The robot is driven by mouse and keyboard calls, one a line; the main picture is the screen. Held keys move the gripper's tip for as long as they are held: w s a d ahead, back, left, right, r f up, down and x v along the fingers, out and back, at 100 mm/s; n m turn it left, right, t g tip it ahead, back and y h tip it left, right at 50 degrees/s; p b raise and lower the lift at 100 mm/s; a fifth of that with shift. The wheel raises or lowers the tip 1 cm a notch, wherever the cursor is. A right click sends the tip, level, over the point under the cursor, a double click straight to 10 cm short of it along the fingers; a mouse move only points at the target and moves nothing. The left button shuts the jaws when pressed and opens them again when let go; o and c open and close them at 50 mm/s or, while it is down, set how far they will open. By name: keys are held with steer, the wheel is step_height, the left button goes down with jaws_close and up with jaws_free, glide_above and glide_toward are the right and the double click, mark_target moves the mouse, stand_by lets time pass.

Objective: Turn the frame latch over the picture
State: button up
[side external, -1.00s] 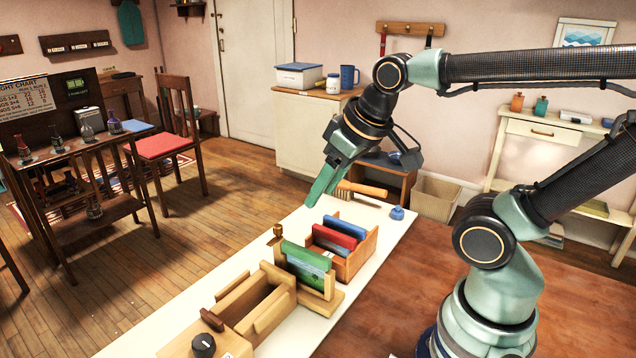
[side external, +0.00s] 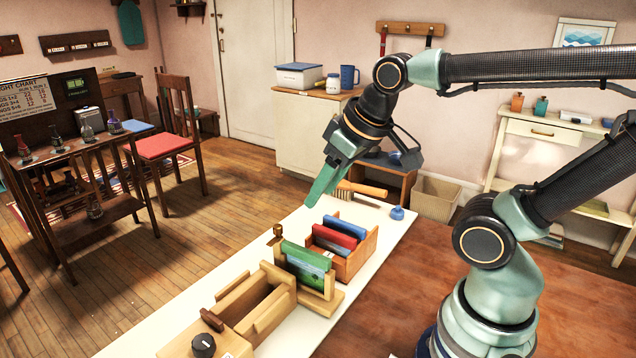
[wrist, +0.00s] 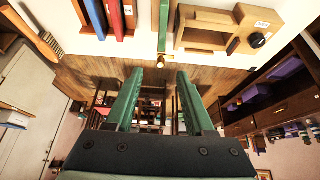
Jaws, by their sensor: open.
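A green-topped picture (side external: 306,262) stands upright in a wooden holder on the white worktop. In the wrist view its green top edge (wrist: 165,27) shows from above. A small brass-brown knob (side external: 278,231), perhaps the frame latch, stands at the picture's left end; it also shows in the wrist view (wrist: 161,62), beyond the fingertips. A dark brown turn piece (side external: 211,320) sits on the slotted wooden box nearby; I cannot tell for certain which is the latch. My gripper (side external: 310,203) is open and empty, above and behind the picture. Both green fingers (wrist: 160,72) are apart, touching nothing.
A wooden rack (side external: 352,264) with red and blue panels stands just behind the picture. The slotted wooden box (side external: 237,298) with a black knob (side external: 203,345) stands in front. A brush (side external: 366,189) and a small blue item (side external: 397,212) lie at the worktop's far end.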

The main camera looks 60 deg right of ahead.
stand_by(0.3)
steer(key=r+n+g, duration=0.2)
steer(key=n+g, duration=0.2)
steer(key=g, duration=0.2)
glide_above(278, 225)
step_height(278, 225, down, 12)
steer(key=shift+a+f, duration=0.1)
steer(key=shift+f, duration=0.05)
stand_by(0.4)
jaws_close()
